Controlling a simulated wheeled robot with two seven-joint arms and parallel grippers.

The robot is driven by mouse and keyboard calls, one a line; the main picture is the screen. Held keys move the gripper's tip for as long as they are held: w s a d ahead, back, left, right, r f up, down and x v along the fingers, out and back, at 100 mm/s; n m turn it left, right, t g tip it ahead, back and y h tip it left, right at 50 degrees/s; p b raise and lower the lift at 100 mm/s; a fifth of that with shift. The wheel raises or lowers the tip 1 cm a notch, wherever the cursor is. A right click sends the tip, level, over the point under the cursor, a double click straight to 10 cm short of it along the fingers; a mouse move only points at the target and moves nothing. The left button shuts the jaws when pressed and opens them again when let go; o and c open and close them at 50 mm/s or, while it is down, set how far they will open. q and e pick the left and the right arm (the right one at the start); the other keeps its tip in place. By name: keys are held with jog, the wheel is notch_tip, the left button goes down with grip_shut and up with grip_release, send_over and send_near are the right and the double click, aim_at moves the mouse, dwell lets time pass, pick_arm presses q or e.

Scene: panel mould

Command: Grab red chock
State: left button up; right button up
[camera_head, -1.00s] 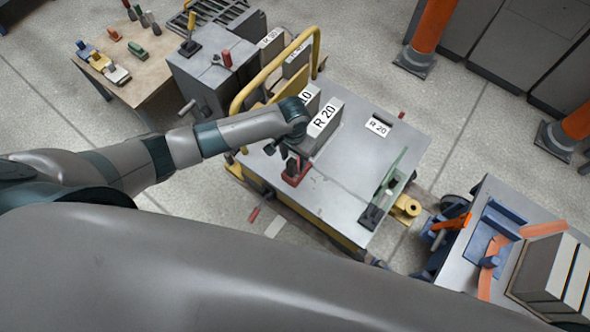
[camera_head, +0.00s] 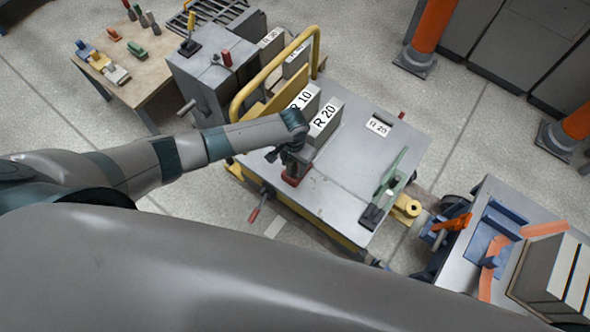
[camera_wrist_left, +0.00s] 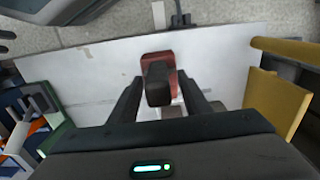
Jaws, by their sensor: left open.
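In the left wrist view the red chock (camera_wrist_left: 172,60) has a dark block-like part on top. The open left fingers (camera_wrist_left: 160,97) lie on either side of its near end, with visible gaps. I cannot tell how far down they reach. My right gripper is not in view.
A yellow rail (camera_head: 270,70) runs along the cart's left side. A green clamp-like piece (camera_head: 390,177) sits at the right. The cart's middle is clear.

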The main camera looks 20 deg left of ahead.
pick_arm(q)
grip_shut()
dwell(1.4)
